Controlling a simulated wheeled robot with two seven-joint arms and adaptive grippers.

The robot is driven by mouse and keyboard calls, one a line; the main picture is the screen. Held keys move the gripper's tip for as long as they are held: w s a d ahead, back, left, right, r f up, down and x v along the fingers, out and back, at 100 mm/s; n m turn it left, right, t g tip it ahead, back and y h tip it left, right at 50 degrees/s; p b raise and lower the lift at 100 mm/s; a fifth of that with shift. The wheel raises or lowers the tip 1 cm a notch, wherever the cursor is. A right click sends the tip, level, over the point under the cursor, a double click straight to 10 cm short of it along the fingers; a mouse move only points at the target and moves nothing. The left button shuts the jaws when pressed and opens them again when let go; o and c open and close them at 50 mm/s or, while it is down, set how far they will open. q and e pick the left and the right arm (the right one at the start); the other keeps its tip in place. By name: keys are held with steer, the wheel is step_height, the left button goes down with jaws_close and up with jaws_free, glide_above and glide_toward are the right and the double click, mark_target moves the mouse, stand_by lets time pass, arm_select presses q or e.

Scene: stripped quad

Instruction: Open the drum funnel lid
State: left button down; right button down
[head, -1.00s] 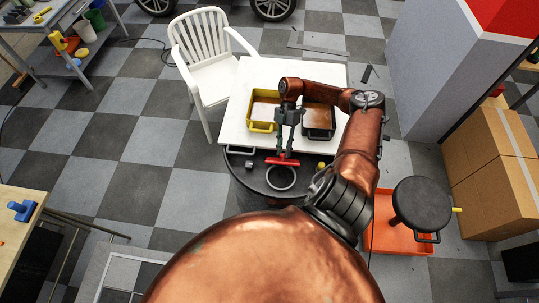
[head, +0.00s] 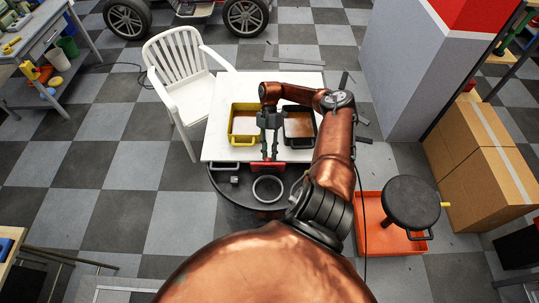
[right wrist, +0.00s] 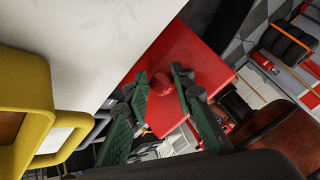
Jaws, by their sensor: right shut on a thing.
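The black drum (head: 226,186) stands in front of the white table, with a round ring opening (head: 267,189) showing on its top. The red funnel lid (head: 267,166) is up off the ring, seen nearly edge-on at the ring's far side by the table edge. In the right wrist view its red face (right wrist: 196,62) carries a round red knob (right wrist: 162,84). My right gripper (head: 269,158) reaches down from beyond the lid. Its fingers (right wrist: 162,82) are shut on the knob in the wrist view. My left gripper is not in view.
The white table (head: 222,150) holds a yellow bin (head: 233,137) and a black bin (head: 313,138) close behind the gripper. A white chair (head: 182,78) stands left. An orange tray (head: 375,243) and black stool (head: 411,202) are at right. Open floor lies left of the drum.

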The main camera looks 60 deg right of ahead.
steer(key=shift+w+f, duration=0.1)
steer(key=shift+f, duration=0.45)
steer(key=c, duration=2)
jaws_free()
steer(key=shift+c, duration=0.2)
steer(key=o, duration=0.4)
steer(key=shift+w+d+f, duration=0.1)
steer(key=shift+w+d, duration=0.1)
steer(key=shift+w, duration=0.2)
steer(key=shift+c, duration=0.2)
steer(key=shift+s+a+r, duration=0.1)
steer(key=shift+s+r, duration=0.05)
steer(key=shift+r, duration=0.05)
steer(key=v, duration=1.2)
steer(key=shift+c, duration=0.6)
